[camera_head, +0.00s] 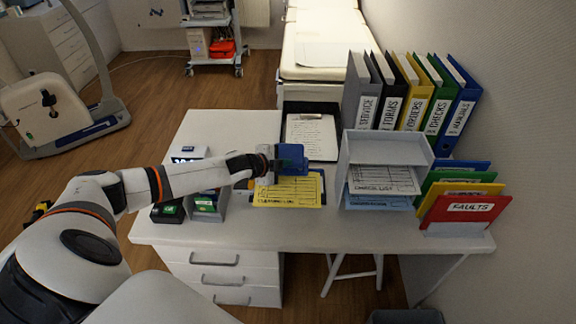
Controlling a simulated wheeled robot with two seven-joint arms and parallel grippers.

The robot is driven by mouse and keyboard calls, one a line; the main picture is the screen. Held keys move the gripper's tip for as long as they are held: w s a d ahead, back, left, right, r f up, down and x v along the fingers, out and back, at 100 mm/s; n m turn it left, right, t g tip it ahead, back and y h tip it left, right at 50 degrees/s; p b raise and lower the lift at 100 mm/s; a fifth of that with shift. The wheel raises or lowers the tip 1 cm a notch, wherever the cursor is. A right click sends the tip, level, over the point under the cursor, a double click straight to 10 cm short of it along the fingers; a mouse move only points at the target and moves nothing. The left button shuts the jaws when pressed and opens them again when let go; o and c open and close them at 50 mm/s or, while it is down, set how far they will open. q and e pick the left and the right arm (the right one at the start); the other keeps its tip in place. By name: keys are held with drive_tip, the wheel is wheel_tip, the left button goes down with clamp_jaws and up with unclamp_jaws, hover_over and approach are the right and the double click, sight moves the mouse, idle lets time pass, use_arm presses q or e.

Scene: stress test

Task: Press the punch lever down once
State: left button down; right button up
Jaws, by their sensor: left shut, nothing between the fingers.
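A blue block-shaped device (291,155), which looks like the punch, stands on the white desk at the back edge of a yellow log sheet (290,193). Its lever cannot be told apart clearly at this size. My left arm reaches in from the left, and my left gripper (274,166) is at the left side of the blue device, shut and empty. The gripper partly covers the device, and I cannot tell whether they touch. My right gripper is out of view.
A clipboard (306,135) lies behind the blue device. A white paper tray (384,151), upright binders (408,98) and coloured folders (466,208) fill the right side. Small boxes (208,204) stand under my forearm. The desk's front strip (320,228) is clear.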

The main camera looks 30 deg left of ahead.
use_arm(q)
drive_tip(key=shift+f, duration=0.1)
drive_tip(key=shift+w+f, duration=0.1)
drive_tip(key=shift+f, duration=0.25)
drive_tip(key=shift+a+f+b, duration=0.1)
drive_tip(key=shift+f+b, duration=0.05)
drive_tip(key=shift+b, duration=0.25)
drive_tip(key=shift+s+f+b, duration=0.25)
drive_tip(key=shift+f+b, duration=0.2)
drive_tip(key=shift+f, duration=0.25)
idle(0.9)
drive_tip(key=shift+r+p, duration=0.4)
drive_tip(key=shift+p, duration=0.3)
drive_tip(key=shift+w, duration=0.15)
drive_tip(key=shift+r, duration=0.1)
